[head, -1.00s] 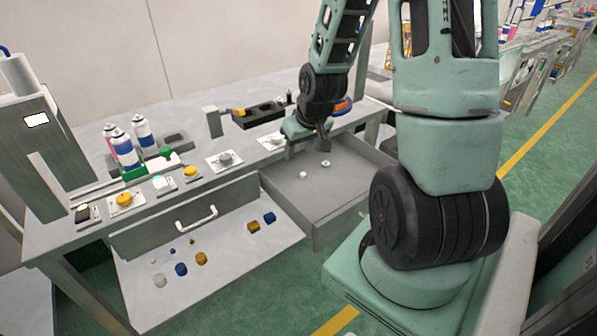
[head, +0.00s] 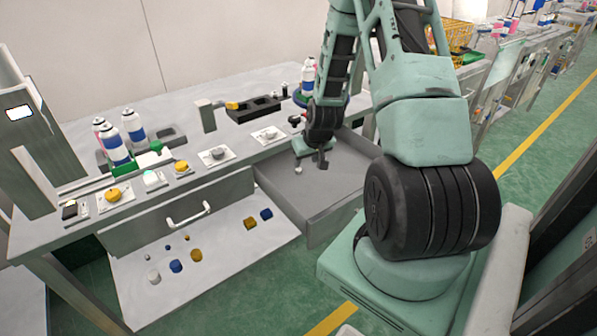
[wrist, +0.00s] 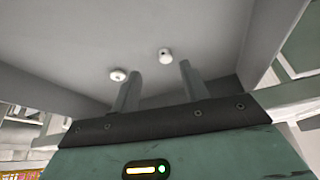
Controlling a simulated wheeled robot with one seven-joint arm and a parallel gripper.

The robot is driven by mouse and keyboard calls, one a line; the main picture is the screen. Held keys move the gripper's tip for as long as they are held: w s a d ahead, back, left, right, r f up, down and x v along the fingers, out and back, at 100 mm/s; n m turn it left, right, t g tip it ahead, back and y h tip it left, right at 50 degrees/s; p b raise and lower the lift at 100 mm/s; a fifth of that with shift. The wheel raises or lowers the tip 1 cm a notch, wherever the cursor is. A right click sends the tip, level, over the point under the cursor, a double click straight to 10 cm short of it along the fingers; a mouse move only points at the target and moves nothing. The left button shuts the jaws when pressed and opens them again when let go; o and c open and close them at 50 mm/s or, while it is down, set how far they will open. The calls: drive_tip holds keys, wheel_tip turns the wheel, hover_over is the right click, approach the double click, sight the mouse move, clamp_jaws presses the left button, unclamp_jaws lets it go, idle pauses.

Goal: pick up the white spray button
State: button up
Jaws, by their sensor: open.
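Two small white parts lie on the grey drawer floor. In the wrist view, one is a short white button (wrist: 165,55) with a small dark spot, seen beyond the gap between the fingertips. The other white part (wrist: 118,75) is flatter and rounder, just beside the left finger's tip. My gripper (wrist: 160,70) is open with nothing between its fingers. In the head view my gripper (head: 322,160) points down into the drawer. There one white part (head: 298,169) shows to its left; the other is hidden by the arm.
The open drawer (head: 330,222) has raised walls around the gripper. To its left, a white shelf (head: 215,262) bears several coloured caps. The bench above holds spray cans (head: 134,127), small pads with knobs (head: 217,154) and a black holder (head: 253,110).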

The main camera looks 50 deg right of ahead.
sight(300, 175)
drive_tip(key=shift+w+a+x, duration=0.1)
drive_tip(key=shift+w+x, duration=0.15)
drive_tip(key=shift+x, duration=1.2)
drive_tip(key=shift+w+a+x, duration=0.15)
drive_tip(key=shift+w+x, duration=0.05)
drive_tip(key=shift+x, duration=1.25)
drive_tip(key=shift+r, duration=0.15)
clamp_jaws()
